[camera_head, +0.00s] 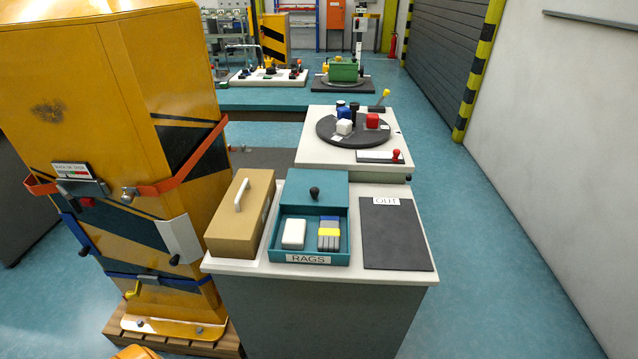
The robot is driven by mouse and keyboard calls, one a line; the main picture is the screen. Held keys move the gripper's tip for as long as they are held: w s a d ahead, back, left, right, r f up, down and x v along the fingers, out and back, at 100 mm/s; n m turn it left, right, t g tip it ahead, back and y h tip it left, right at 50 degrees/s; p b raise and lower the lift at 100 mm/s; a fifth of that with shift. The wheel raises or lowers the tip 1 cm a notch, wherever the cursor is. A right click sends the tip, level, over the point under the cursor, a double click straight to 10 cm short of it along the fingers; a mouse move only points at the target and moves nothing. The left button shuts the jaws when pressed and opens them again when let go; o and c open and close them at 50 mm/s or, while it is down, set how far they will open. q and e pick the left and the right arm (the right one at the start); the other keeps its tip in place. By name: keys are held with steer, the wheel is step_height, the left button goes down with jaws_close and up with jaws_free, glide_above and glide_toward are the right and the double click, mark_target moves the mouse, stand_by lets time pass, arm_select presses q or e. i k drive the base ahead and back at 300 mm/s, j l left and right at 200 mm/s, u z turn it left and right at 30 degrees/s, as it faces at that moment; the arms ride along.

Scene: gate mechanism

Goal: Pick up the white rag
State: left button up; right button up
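The white rag (293,234) lies in the left part of the open teal box labelled RAGS (309,258). Beside it on the right, in the same box, is a stack of grey, blue and yellow rags (329,234). The box stands on a white-topped cabinet (400,280).
A tan case (232,222) with a white handle stands left of the box. A dark mat labelled OUT (394,238) lies bare at the right. A teal lid with a black knob (315,190) is behind the rags. A tall yellow cabinet (90,60) stands left.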

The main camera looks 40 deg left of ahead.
mark_target(294, 231)
steer(key=u, duration=1.3)
